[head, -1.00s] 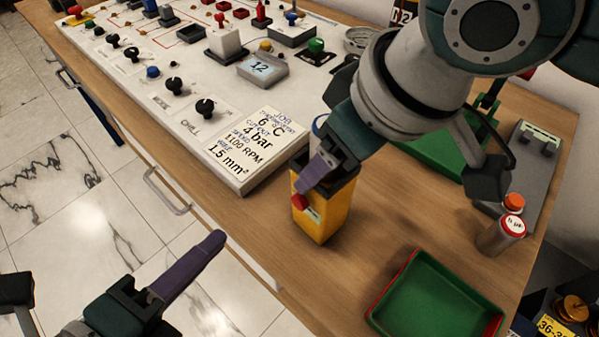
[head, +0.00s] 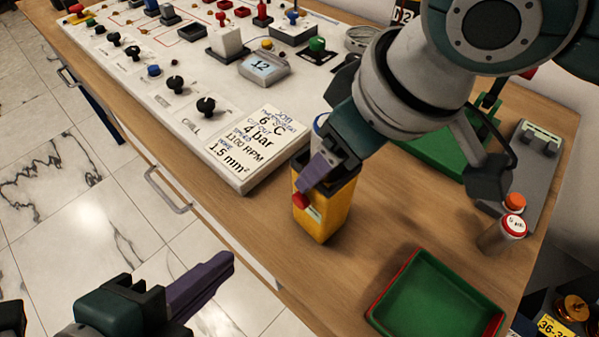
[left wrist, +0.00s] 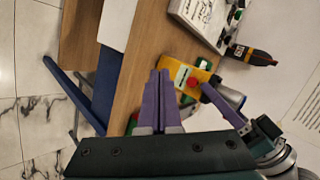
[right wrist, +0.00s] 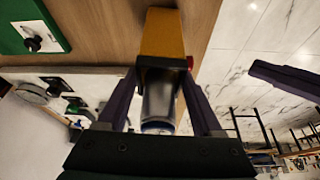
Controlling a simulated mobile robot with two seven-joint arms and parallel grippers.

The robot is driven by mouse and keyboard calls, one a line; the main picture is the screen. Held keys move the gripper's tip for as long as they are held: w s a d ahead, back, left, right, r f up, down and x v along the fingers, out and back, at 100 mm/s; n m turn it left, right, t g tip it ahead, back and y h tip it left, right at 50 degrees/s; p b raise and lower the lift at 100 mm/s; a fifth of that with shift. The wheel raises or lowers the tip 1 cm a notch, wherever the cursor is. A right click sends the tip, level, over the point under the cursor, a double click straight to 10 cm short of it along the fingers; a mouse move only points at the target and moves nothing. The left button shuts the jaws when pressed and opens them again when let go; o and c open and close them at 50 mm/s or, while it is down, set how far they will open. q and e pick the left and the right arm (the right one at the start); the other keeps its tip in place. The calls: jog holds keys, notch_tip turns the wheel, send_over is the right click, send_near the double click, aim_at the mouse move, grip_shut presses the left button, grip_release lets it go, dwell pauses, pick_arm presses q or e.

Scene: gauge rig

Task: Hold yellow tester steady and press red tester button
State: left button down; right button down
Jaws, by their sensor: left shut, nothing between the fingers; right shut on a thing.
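The yellow tester (head: 328,218) stands upright on the wooden bench, with a dark upper part. Its red button (head: 300,201) sticks out on the side facing my left gripper. My right gripper (head: 318,172) is shut around the tester's upper part; the right wrist view shows the yellow body (right wrist: 163,35) beyond the fingers and the red button (right wrist: 180,62) at its edge. My left gripper (head: 228,262) is shut and empty, off the bench's front edge, left of and apart from the button. In the left wrist view the tester (left wrist: 176,70) and button (left wrist: 193,83) lie just beyond the closed fingertips.
A white panel (head: 215,130) with knobs and a job card (head: 255,138) lies left of the tester. A green tray (head: 440,295) with red edges sits to the right. A red-capped cylinder (head: 503,234) stands behind the tray. Bare wood surrounds the tester's base.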

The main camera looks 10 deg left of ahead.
pick_arm(q)
jog(key=w+d, duration=0.5)
jog(key=shift+w, duration=0.3)
jog(key=shift+w, duration=0.1)
dwell(1.9)
jog(key=shift+w+d, duration=0.2)
jog(key=shift+w, duration=0.05)
jog(key=shift+w+d, duration=0.35)
jog(key=shift+w, duration=0.05)
dwell(0.9)
jog(key=shift+s, duration=0.15)
pick_arm(e)
jog(key=shift+a, duration=0.1)
pick_arm(q)
jog(key=shift+s+a, duration=0.6)
jog(key=shift+s+a, duration=0.1)
jog(key=shift+s+a, duration=1.55)
jog(key=shift+s, duration=0.25)
